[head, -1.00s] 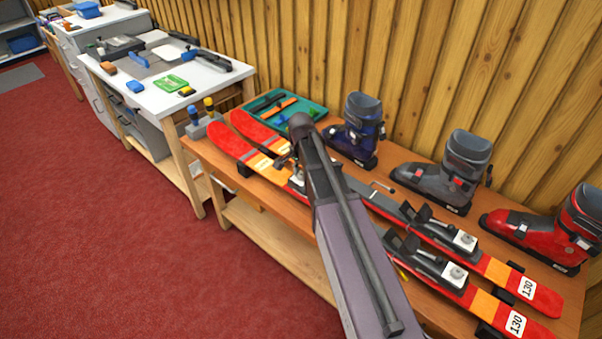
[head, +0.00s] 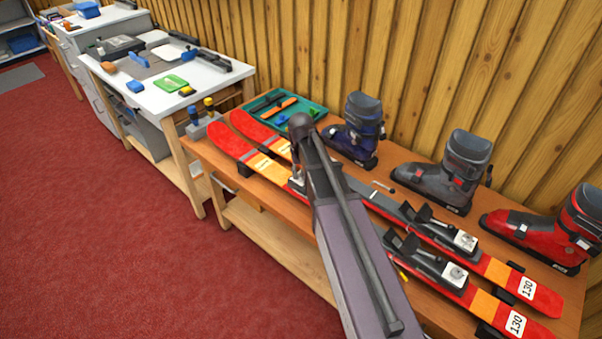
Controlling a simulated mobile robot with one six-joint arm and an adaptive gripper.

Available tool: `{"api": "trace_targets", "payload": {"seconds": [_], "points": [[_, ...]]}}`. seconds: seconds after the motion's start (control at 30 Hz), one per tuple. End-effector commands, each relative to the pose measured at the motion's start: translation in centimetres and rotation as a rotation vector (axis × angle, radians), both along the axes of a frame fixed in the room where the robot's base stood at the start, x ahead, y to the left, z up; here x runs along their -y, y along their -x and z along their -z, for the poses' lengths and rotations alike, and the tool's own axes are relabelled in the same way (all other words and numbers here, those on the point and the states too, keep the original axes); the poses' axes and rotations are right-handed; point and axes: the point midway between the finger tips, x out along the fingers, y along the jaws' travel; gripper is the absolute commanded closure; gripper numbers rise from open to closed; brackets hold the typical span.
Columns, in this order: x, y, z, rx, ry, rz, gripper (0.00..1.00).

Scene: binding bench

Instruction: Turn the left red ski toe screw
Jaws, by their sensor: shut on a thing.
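Two red, orange and yellow skis lie side by side on the wooden bench, the near ski (head: 225,143) and the far ski (head: 252,126). Each has a black and silver binding toward its right end, the near binding (head: 425,262) and the far binding (head: 440,228). A small grey metal part (head: 297,184) on the skis, possibly a toe piece, shows just left of my arm. I cannot make out a toe screw. My arm crosses the middle of the skis and hides what lies behind it. My gripper is hidden behind the arm.
Dark blue (head: 357,130), grey (head: 440,180) and red (head: 550,228) boots stand along the wall side. A green tool tray (head: 318,112) and a small holder with bottles (head: 195,128) are at the bench's far end. The red floor (head: 130,240) in front is clear.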

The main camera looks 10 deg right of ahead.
Motion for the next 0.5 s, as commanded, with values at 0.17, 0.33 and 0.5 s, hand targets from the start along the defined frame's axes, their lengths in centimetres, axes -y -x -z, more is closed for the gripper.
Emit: {"api": "trace_targets", "payload": {"seconds": [0.17,0.33,0.5], "points": [[-0.11,0.09,0.03,-0.002,-0.003,-0.167,1.00],[-0.13,0.09,0.03,-0.002,-0.004,-0.327,1.00],[-0.14,0.09,0.03,-0.001,-0.004,-0.473,1.00]]}}
